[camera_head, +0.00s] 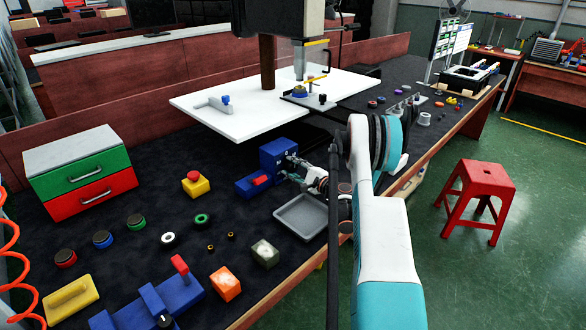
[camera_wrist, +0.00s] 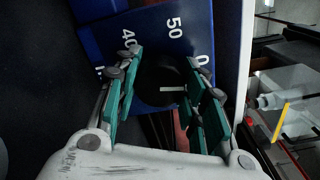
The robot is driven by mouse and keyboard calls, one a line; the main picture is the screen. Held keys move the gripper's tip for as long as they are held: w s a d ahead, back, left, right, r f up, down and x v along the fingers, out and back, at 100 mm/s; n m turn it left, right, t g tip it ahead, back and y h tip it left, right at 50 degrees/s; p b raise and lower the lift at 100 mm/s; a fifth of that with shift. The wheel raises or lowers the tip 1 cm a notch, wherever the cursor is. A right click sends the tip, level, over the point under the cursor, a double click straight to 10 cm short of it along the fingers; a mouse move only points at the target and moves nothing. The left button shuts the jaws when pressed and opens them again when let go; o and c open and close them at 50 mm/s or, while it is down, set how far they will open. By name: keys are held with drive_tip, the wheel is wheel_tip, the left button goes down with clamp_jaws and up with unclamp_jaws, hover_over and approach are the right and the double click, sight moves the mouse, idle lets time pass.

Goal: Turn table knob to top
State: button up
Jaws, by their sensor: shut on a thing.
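A blue box (camera_head: 270,150) stands on the dark table in the head view, left of my gripper. My gripper (camera_head: 292,170) reaches its front face. In the wrist view the blue face (camera_wrist: 100,38) carries white numbers, including 40, 50 and 0. The black round knob (camera_wrist: 158,78) has a short white line on its right side, lying nearly level in the picture. The green finger pads of my gripper (camera_wrist: 162,98) are on both sides of the knob, shut on it. The fingers hide part of the knob's sides and dial.
A grey tray (camera_head: 287,232) lies just below my gripper. A smaller blue block with a red part (camera_head: 254,184) is left of it. The white platform (camera_head: 215,122) is behind the blue box. A yellow block with a red button (camera_head: 195,183) is farther left.

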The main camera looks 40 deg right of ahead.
drive_tip(key=shift+n, duration=1.2)
drive_tip(key=o, duration=1.1)
drive_tip(key=s, duration=0.8)
drive_tip(key=s+d, duration=0.1)
drive_tip(key=s, duration=0.3)
drive_tip(key=shift+w+a, duration=0.1)
